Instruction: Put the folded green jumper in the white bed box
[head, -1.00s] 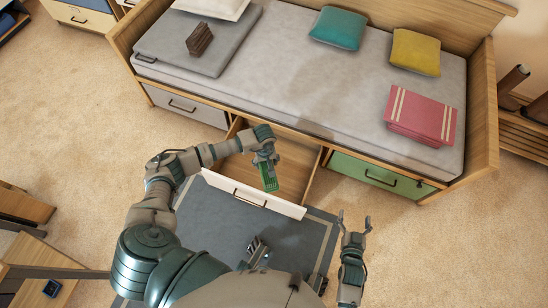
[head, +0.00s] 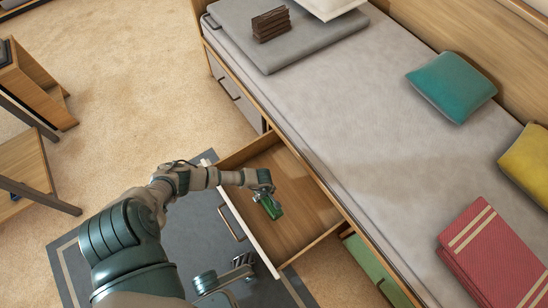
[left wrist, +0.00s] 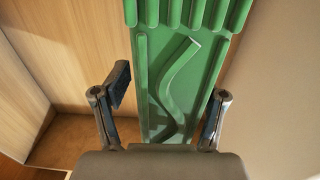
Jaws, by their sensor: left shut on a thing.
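The folded green jumper (head: 271,208) hangs from my left gripper (head: 263,194), over the open bed box in the head view. In the left wrist view the jumper (left wrist: 180,75) is a flat green block with ribbed folds, between the two dark fingers (left wrist: 163,105). The gripper is shut on it. The white bed box (head: 249,231) is pulled out from under the bed, with a white front and wooden inside. The bare box floor shows around the jumper; I cannot tell whether the jumper touches it.
The bed (head: 350,130) stands along the box's far side and carries a red striped folded cloth (head: 490,255), cushions and a dark brown stack (head: 270,24). A grey box front (head: 233,92) and a green one (head: 368,268) flank the open box.

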